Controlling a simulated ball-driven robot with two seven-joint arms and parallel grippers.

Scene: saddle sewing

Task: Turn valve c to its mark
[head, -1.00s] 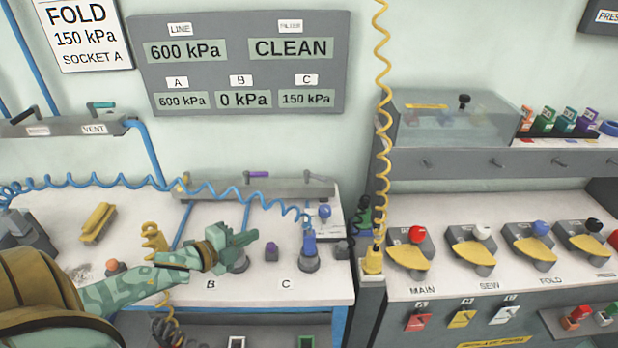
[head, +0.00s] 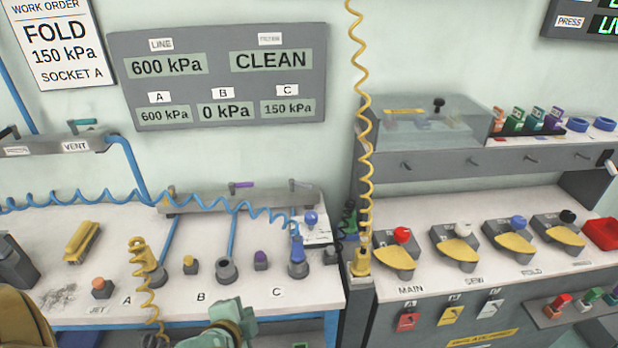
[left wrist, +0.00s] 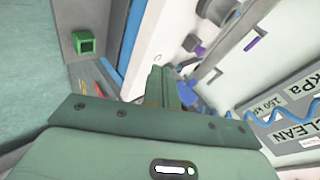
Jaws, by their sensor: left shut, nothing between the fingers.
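A purple-topped knob (head: 261,257) stands left of label C (head: 277,293) on the white bench, beside the socket with the blue plug (head: 297,262). A purple lever (head: 242,185) sits on the grey manifold behind, pointing right. It also shows in the left wrist view (left wrist: 251,43). I cannot tell which is valve c, and no mark is readable. The C readout (head: 287,107) says 150 kPa. My left gripper (head: 236,312) is shut and empty at the bench's front edge, apart from both; its fingers show in the left wrist view (left wrist: 165,85). My right gripper is not in view.
A yellow coiled hose (head: 147,290) hangs over the bench front near label A. A blue coiled hose (head: 150,200) crosses the back of the bench. A second yellow coil (head: 362,130) hangs at the bench's right end. Socket B (head: 227,270) is empty.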

